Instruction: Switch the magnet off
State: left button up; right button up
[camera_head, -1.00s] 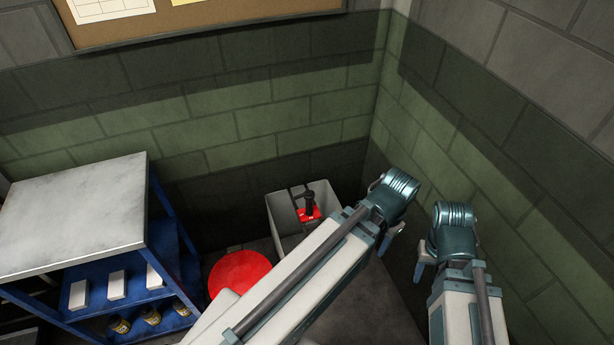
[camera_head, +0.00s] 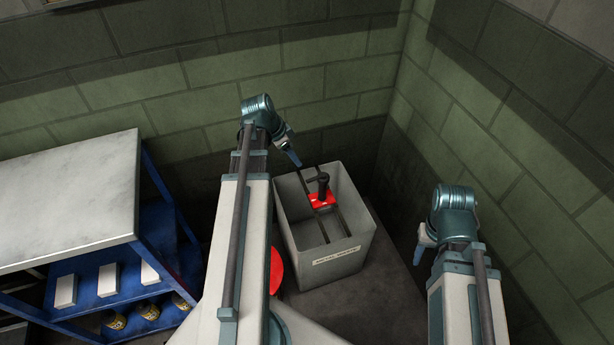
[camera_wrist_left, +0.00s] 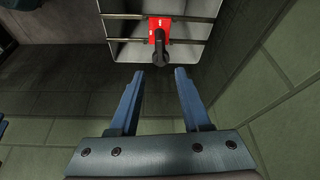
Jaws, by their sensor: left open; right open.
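The magnet is a red block (camera_head: 322,199) with a black upright handle (camera_head: 322,182). It sits on dark rails across the inside of an open grey bin (camera_head: 345,262). In the left wrist view the red block (camera_wrist_left: 160,27) and dark handle (camera_wrist_left: 159,55) lie beyond the fingertips. My left gripper (camera_head: 295,160) is above the bin's back left rim, apart from the handle; its two blue fingers (camera_wrist_left: 160,72) are open and empty. My right gripper (camera_head: 418,258) is open, to the right of the bin, and touches nothing visible.
A table with a pale top (camera_head: 70,200) and blue shelves holding white boxes and yellow-labelled jars stands at the left. A red round thing (camera_head: 276,270) is partly hidden behind my left arm. Green block walls (camera_head: 330,80) close off the back and right.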

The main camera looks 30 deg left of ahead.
aim_at(311, 179)
pick_arm(q)
jog(key=shift+f, duration=0.15)
jog(key=b+x, duration=1.3)
jog(key=shift+d+f, duration=0.15)
jog(key=shift+f, duration=0.15)
grip_shut()
